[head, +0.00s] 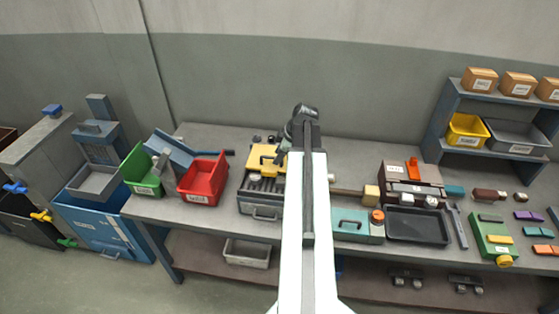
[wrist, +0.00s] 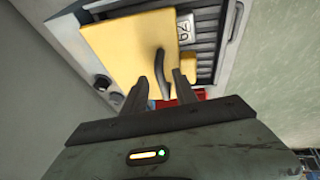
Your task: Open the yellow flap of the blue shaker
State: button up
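The yellow flap (head: 262,158) lies on top of a dark grey-blue box-shaped unit (head: 260,210), apparently the shaker, near the middle of the bench. In the wrist view, the yellow flap (wrist: 118,48) fills the upper middle and has a dark curved handle (wrist: 160,72). Dark slats of the shaker (wrist: 207,45) show beside it. My gripper (wrist: 161,80) is open, with one finger on each side of the handle; I cannot tell whether either finger touches it. In the head view, my arm hides the shaker's right side and most of the gripper.
A red bin (head: 203,180) and a green bin (head: 141,173) stand left of the shaker. A teal box (head: 350,225) and a black tray (head: 417,226) lie to the right. The wall (head: 230,80) rises behind the bench.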

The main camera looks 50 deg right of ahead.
jog(key=shift+r, duration=0.1)
grip_shut()
dwell(1.2)
